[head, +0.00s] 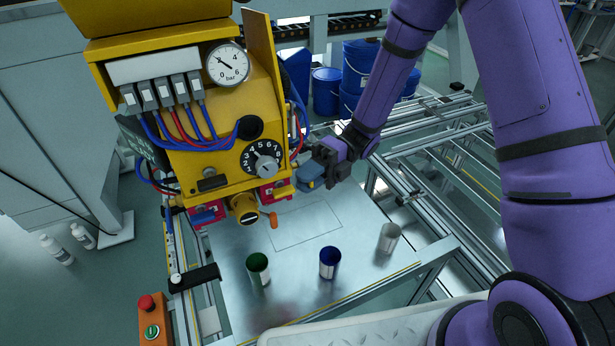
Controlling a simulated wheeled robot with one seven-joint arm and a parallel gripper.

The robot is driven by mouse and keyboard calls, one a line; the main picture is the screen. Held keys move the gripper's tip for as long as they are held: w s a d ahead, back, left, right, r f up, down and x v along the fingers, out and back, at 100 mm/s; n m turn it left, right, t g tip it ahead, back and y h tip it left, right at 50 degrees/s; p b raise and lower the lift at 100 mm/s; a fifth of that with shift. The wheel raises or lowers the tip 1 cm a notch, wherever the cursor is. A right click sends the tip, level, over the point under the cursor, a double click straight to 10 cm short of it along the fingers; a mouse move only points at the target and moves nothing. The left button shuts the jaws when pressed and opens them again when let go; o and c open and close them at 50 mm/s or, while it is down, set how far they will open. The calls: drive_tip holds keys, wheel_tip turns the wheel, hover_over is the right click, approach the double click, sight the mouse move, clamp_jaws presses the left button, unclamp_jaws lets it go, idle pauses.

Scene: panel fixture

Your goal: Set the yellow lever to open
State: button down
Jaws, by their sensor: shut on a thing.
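The yellow lever (284,191) is at the red valve block (266,193) on the lower right of the yellow panel (205,130). It points to the right, roughly level. My gripper (309,179) is at the lever's outer end, to the right of the block, and is shut on it. The fingers hide most of that end and the exact contact. Any markings for the lever's positions are too small to read.
A blue lever (203,217) sits on the left red block. An orange-tipped lever (273,220) is close below my gripper's side. A numbered dial (263,158) is just above. Green (258,269), blue (329,263) and grey (389,238) cups stand on the table.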

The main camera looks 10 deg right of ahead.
drive_tip(key=c, duration=1.1)
unclamp_jaws()
drive_tip(key=shift+w, duration=0.1)
drive_tip(key=v, duration=1)
drive_tip(key=shift+w+d, duration=0.2)
drive_tip(key=shift+d, duration=0.15)
drive_tip(key=shift+r, duration=0.1)
